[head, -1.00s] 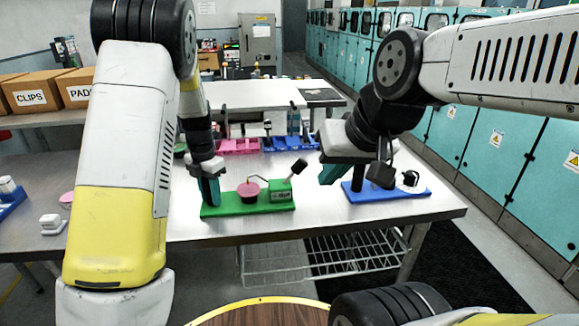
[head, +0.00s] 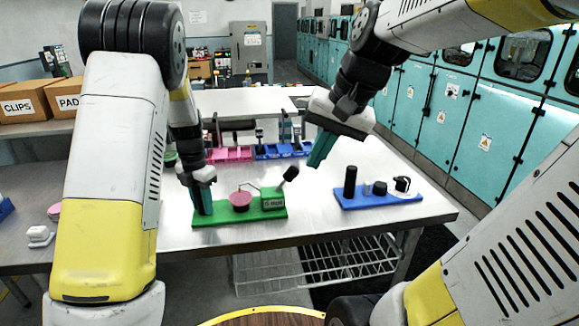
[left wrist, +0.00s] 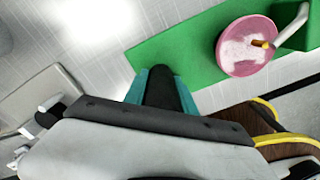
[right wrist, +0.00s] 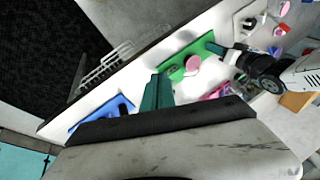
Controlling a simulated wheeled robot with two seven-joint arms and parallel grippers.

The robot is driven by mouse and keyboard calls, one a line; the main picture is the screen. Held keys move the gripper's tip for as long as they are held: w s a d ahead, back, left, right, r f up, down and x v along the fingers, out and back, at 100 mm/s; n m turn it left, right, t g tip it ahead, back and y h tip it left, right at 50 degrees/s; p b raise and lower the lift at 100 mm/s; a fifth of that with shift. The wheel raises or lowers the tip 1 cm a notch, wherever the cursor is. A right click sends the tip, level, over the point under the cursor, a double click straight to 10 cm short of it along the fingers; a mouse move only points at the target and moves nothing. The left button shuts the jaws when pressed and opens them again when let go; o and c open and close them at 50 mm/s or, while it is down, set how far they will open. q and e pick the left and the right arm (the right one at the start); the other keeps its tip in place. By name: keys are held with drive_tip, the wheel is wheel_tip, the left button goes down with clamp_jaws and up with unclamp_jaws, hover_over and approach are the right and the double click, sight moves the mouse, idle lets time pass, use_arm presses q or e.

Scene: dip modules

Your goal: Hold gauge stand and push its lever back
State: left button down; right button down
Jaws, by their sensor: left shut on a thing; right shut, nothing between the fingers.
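The green stand (head: 239,217) lies on the steel table with a black post at its left end. A pink round cup (head: 240,200) and a green block (head: 272,199) with a lever stand on it. The lever leans up to the right and ends in a black knob (head: 291,173). My left gripper (head: 201,205) is shut on the black post (left wrist: 161,88); its teal fingers flank it in the left wrist view. My right gripper (head: 318,160) is shut and empty, raised above the table, right of the knob and apart from it.
A blue stand (head: 380,199) with a black post and small parts sits to the right. Pink bins (head: 229,154) and blue bins (head: 283,150) stand behind. Bare table (head: 330,182) lies between the two stands. Cardboard boxes (head: 25,98) are at the far left.

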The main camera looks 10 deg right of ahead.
drive_tip(key=w+d+f+m+g+y, duration=0.1)
drive_tip(key=w+d+f+m+y, duration=0.1)
drive_tip(key=w, duration=0.5)
drive_tip(key=w+d+f+m+g+y, duration=0.2)
drive_tip(key=w+d+f+m, duration=0.3)
drive_tip(key=w, duration=0.3)
drive_tip(key=w+d+f+m+g+y, duration=0.1)
drive_tip(key=w+d+f+m+y, duration=0.2)
drive_tip(key=w, duration=0.4)
drive_tip(key=shift+w+d+f+m+y, duration=0.15)
drive_tip(key=shift+d+f+m+y, duration=0.2)
drive_tip(key=shift+d+m, duration=0.5)
drive_tip(key=shift+a, duration=0.1)
approach(285, 180)
drive_tip(key=f, duration=0.1)
drive_tip(key=a+f, duration=0.1)
drive_tip(key=f, duration=0.1)
drive_tip(key=w+f, duration=0.1)
drive_tip(key=shift+a+f, duration=0.2)
drive_tip(key=shift+r, duration=0.15)
